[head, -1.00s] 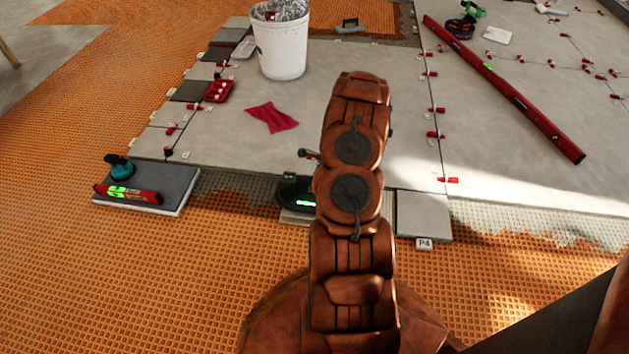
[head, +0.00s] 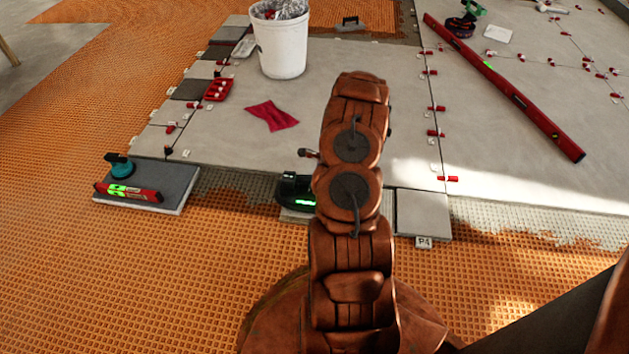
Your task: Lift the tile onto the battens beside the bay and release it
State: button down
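A dark suction-lifter-like tool (head: 294,189) with a green-lit display stands just left of my arm, at the front edge of the tiled floor. A strip of pale tile (head: 296,215) shows under it; my arm hides the rest. A grey tile (head: 423,214) lies right of my arm, with a "P4" tag (head: 424,242) at its front edge. My arm runs up the middle of the view and its end is hidden behind its own links. My gripper cannot be seen, nor whether it touches the tool. I cannot make out the battens.
At left, a grey slab (head: 152,187) carries a red level (head: 128,192) and a teal-handled suction cup (head: 121,165). A white bucket (head: 281,45), pink cloth (head: 272,116) and red tray (head: 218,89) stand behind. A long red level (head: 505,85) lies at right. Orange matting (head: 150,270) is clear in front.

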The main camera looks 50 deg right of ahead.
jog(key=shift+f, duration=0.1)
dwell(0.4)
jog(key=c, duration=0.9)
grip_release()
